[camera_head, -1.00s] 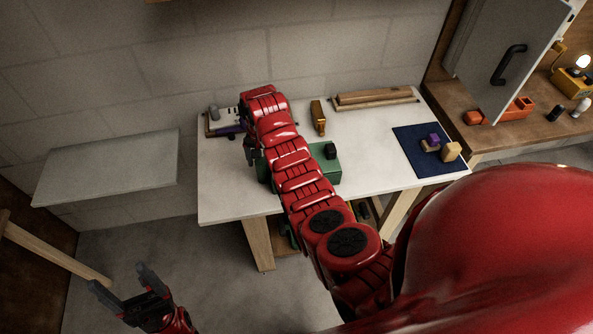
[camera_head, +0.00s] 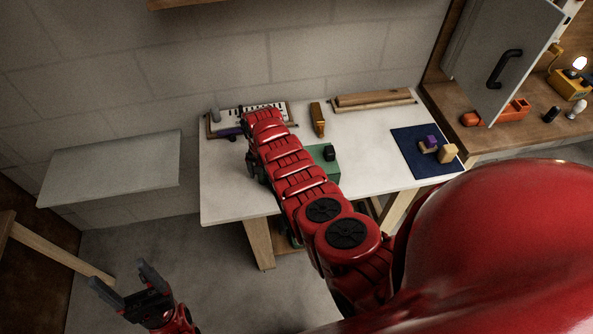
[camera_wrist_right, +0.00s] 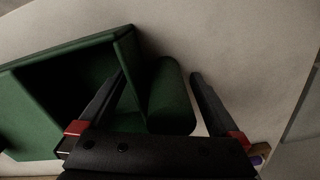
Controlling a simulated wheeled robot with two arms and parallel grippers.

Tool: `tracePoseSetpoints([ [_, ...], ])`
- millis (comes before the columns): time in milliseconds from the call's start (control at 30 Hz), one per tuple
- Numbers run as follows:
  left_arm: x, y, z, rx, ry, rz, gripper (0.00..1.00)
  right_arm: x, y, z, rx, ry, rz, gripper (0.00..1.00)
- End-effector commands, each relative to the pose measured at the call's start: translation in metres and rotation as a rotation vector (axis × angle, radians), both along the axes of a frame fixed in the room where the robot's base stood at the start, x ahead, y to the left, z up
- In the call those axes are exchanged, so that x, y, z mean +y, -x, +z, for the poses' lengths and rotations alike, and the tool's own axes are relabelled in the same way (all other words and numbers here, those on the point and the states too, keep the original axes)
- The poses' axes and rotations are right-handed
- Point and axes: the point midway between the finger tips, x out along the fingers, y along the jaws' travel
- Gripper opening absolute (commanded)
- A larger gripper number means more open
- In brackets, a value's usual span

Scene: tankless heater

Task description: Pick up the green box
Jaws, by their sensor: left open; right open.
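The green box (camera_head: 326,163) stands on the white table, partly hidden behind my right arm in the head view. The right wrist view shows it as an open, hollow dark green box (camera_wrist_right: 60,90), with a rounded green part (camera_wrist_right: 170,95) beside its near wall. My right gripper (camera_wrist_right: 158,74) is open. One finger overlaps the box's wall and the other lies beyond the rounded part, with that part between them. I cannot tell whether they touch it. My left gripper (camera_head: 120,278) is open and empty, low at the left, away from the table.
On the white table (camera_head: 225,195) are a small keyboard-like tray (camera_head: 275,106), a yellow-brown tool (camera_head: 317,118), wooden pieces (camera_head: 372,99) and a blue mat (camera_head: 410,163) with small blocks. A grey shelf (camera_head: 110,170) is at left. A grey cabinet door (camera_head: 490,60) hangs at right.

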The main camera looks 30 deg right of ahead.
Motion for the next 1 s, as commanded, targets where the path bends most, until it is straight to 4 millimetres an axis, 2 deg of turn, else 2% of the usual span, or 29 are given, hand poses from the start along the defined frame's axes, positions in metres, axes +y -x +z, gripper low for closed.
tracePoseSetpoints([
  [67, 0.0, 0.0, 0.0, 0.0, 0.0, 0.0, 0.77, -0.0001, 0.0001, -0.0001, 0.0, 0.0, 0.0, 0.99],
  [600, 0.0, 0.0, 0.0, 0.0, 0.0, 0.0, 0.77, -0.0002, 0.0001, -0.0001, 0.0, 0.0, -0.001, 0.03],
  [633, 0.0, 0.0, -0.0001, 0.0, 0.0, 0.0, 0.77, -0.0001, 0.0002, -0.0001, 0.0, 0.0, -0.001, 0.0],
  [1000, 0.0, 0.0, -0.0003, 0.0, 0.0, 0.0, 0.77, -0.0002, -0.0001, 0.0005, 0.0, 0.0, -0.001, 0.0],
])
